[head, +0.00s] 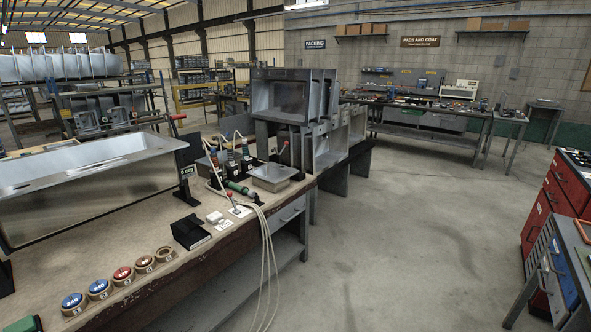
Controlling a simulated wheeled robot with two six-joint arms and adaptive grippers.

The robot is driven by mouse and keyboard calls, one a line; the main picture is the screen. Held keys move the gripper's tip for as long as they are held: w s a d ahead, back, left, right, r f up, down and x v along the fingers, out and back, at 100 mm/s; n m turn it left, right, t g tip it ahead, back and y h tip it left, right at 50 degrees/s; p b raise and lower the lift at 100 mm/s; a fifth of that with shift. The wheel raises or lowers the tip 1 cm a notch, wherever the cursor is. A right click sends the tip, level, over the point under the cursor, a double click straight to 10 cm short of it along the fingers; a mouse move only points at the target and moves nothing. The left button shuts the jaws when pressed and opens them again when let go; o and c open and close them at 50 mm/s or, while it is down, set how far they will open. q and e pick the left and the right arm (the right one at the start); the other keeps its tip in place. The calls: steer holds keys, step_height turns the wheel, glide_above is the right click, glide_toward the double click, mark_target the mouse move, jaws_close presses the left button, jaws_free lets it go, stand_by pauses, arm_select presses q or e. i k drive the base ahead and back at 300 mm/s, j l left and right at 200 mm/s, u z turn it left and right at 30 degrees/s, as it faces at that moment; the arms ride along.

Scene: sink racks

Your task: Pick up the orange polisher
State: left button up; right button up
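I cannot make out an orange polisher in the head view. A green hand tool (238,188) with a hose lies on the near workbench (130,240), but it is not orange. Neither of my grippers is in view.
A large metal sink (90,175) stands on the bench at left. Several numbered discs (122,274) line its front edge, near a black box (190,232) and a metal tray (272,177). Pale hoses (268,260) hang over the edge. A red cabinet (550,205) stands right; the middle floor is clear.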

mark_target(213, 158)
steer(key=i+l+z, duration=0.2)
steer(key=i, duration=0.4)
steer(key=i+z, duration=0.25)
steer(key=i, duration=0.3)
